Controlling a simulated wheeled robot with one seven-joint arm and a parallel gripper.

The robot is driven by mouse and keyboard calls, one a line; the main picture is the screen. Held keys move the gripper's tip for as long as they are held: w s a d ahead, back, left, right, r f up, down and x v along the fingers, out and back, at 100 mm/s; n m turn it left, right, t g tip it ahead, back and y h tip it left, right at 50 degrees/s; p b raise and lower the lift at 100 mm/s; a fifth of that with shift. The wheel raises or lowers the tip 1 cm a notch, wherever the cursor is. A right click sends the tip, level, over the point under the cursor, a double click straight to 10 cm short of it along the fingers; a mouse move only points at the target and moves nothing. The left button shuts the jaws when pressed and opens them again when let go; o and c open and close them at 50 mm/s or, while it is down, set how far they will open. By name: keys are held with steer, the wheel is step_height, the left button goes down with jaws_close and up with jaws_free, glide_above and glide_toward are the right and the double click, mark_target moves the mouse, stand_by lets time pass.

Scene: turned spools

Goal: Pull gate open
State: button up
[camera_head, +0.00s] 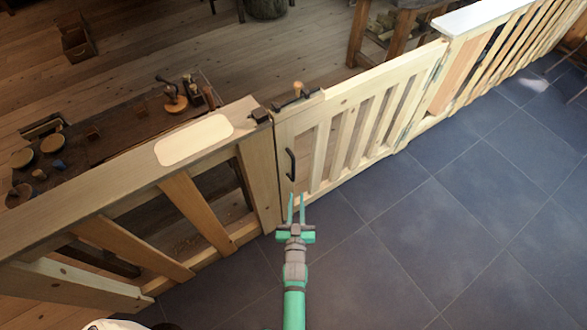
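The wooden gate (345,135) stands in line with the railing, with pale slats and a top rail. A dark vertical pull handle (290,164) is on its near face at the left side. A latch with a light wooden knob (298,89) sits on top at the gate's left end, by the post. Hinges show at the gate's right edge. My gripper (296,207) is just below the handle in the picture, with its two green fingers apart and pointing toward the gate. Nothing shows between the fingers. Whether they touch the gate cannot be told.
A wooden railing (100,207) with slanted slats runs to the left, and another fence section (500,50) continues to the right. The dark tiled floor (440,215) on the near side is clear. Beyond the fence, a low workbench (120,125) holds small turned pieces.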

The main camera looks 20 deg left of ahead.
mark_target(293, 170)
steer(key=x, duration=0.6)
steer(key=a+x, duration=0.1)
steer(key=x, duration=0.5)
steer(key=shift+a+r, duration=0.1)
steer(key=shift+a, duration=0.2)
steer(key=shift+w+a+y, duration=0.25)
steer(key=shift+w+y, duration=0.05)
steer(key=shift+w, duration=0.3)
jaws_close()
